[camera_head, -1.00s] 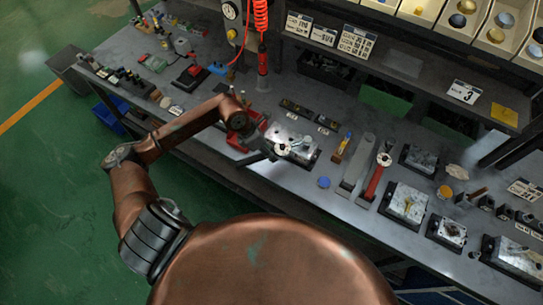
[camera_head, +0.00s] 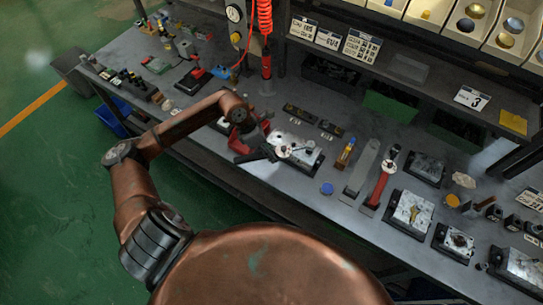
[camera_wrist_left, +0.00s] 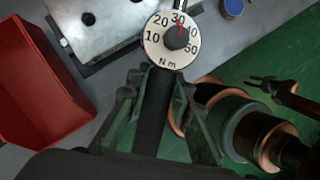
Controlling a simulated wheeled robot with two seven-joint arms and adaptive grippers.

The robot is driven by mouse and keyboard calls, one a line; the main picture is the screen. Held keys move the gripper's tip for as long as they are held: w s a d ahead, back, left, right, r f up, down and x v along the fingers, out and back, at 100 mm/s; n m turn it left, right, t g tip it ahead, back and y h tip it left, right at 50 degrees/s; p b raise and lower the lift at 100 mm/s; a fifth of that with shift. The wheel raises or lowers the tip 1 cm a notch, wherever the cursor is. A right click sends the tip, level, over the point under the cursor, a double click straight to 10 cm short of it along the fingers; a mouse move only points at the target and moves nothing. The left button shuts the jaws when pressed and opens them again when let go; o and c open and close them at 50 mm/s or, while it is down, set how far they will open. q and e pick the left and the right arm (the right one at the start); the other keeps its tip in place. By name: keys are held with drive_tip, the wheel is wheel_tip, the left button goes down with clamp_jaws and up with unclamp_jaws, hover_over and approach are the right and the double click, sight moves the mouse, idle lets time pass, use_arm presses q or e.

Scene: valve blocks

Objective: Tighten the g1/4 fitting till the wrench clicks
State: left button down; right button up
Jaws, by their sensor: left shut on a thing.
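My left gripper (camera_head: 266,152) is shut on the dark handle of a torque wrench (camera_wrist_left: 158,102). The wrench's round white dial (camera_wrist_left: 172,40) is marked 10 to 50 N m, with a red pointer near 30. It also shows in the head view (camera_head: 283,151), at the left edge of a pale metal valve block (camera_head: 309,158). The block shows at the top of the wrist view (camera_wrist_left: 110,22). The wrench head and the g1/4 fitting cannot be made out clearly. In the wrist view, a dark forked part (camera_wrist_left: 268,84) on a copper link may be my right gripper; its opening is unclear.
A red bin (camera_wrist_left: 35,85) lies close to my left gripper. A blue disc (camera_head: 327,188) lies near the bench's front edge. A red-handled tool (camera_head: 379,185) and more valve blocks (camera_head: 410,212) stand to the right. A red coiled hose (camera_head: 265,20) hangs behind.

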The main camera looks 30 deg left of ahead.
use_arm(q)
drive_tip(key=shift+w+a+m+b, duration=0.35)
drive_tip(key=shift+w+m+b, duration=0.05)
drive_tip(key=shift+b, duration=0.1)
drive_tip(key=shift+w+a, duration=0.1)
drive_tip(key=shift+w, duration=0.05)
drive_tip(key=shift+r, duration=0.15)
drive_tip(key=shift+b, duration=0.45)
idle(1.0)
idle(0.4)
